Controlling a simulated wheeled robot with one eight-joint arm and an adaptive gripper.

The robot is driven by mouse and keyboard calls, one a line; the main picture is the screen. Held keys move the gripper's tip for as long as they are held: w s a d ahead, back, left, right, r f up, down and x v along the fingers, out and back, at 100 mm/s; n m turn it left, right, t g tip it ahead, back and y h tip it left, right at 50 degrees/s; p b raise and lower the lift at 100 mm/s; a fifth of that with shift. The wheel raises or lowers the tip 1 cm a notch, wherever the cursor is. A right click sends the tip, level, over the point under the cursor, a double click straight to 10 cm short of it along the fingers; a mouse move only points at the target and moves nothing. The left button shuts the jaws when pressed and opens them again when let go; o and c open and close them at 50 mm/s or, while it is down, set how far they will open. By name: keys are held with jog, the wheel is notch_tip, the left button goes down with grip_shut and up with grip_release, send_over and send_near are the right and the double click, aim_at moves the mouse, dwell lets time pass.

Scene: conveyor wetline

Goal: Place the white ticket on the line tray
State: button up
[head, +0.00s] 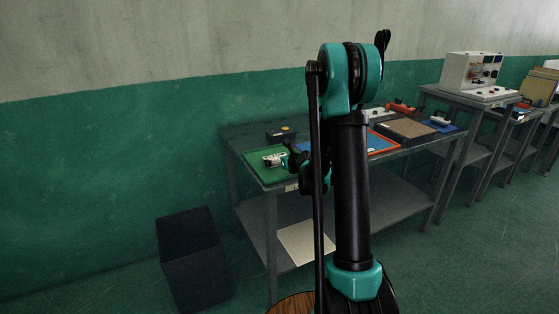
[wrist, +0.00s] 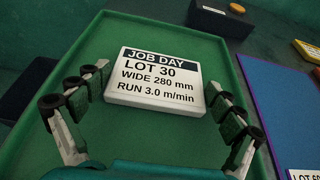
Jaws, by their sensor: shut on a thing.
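The white ticket (wrist: 155,82), printed "JOB DAY, LOT 30, WIDE 280 mm, RUN 3.0 m/min", is between the two fingers of my gripper (wrist: 157,93) in the wrist view. The fingers are shut on its left and right edges. The ticket is over the green tray (wrist: 110,32); I cannot tell whether it touches the tray floor. In the head view the green tray (head: 256,166) is at the left end of the grey table, and my gripper (head: 284,161) is over it, partly hidden by my arm.
A blue surface (wrist: 279,95) with a partly seen "LOT" label lies right of the green tray. A dark box with a yellow button (head: 281,134) stands behind the tray. An orange-rimmed blue tray (head: 381,143) is farther right. A dark bin (head: 192,260) stands on the floor.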

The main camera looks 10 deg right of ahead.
jog(key=shift+f, duration=0.15)
jog(key=o, duration=0.8)
